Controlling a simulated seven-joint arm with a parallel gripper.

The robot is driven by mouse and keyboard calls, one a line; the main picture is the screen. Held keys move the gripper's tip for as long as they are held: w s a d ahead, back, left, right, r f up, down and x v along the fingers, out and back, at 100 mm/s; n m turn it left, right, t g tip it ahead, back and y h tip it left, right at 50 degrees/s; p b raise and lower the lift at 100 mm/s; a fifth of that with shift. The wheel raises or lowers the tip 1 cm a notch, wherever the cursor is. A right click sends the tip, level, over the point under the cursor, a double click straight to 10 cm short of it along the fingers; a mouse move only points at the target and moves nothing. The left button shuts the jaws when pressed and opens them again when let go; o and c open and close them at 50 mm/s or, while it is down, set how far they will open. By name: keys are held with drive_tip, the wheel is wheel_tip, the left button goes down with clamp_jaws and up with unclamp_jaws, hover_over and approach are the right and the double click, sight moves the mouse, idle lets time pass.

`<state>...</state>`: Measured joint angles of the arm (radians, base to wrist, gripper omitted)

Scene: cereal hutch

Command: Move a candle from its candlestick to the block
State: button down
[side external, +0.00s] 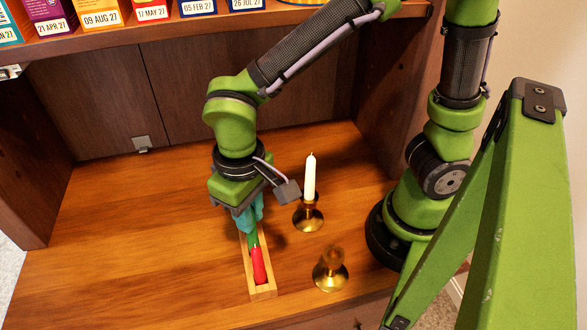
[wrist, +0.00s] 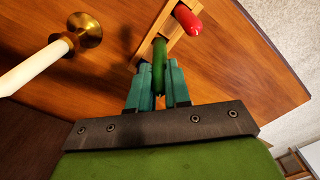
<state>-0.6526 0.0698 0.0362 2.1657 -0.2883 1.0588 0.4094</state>
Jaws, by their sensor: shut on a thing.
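My gripper (side external: 250,220) has teal fingers and is over the long wooden block (side external: 263,293). Its fingers are shut on a green candle (side external: 253,240), which also shows between the fingertips in the wrist view (wrist: 160,58). A white candle (side external: 310,177) stands upright in a brass candlestick (side external: 308,218). A second brass candlestick (side external: 330,274) near the front edge appears empty.
Small dated cereal boxes (side external: 98,15) stand on the shelf above. The hutch has a wooden wall on each side and a back panel. The wooden surface (side external: 130,230) left of the block is clear. The candlesticks stand close to the block's right.

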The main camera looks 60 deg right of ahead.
drive_tip(key=shift+f, duration=1.6)
drive_tip(key=c, duration=0.7)
unclamp_jaws()
drive_tip(key=shift+r, duration=2.5)
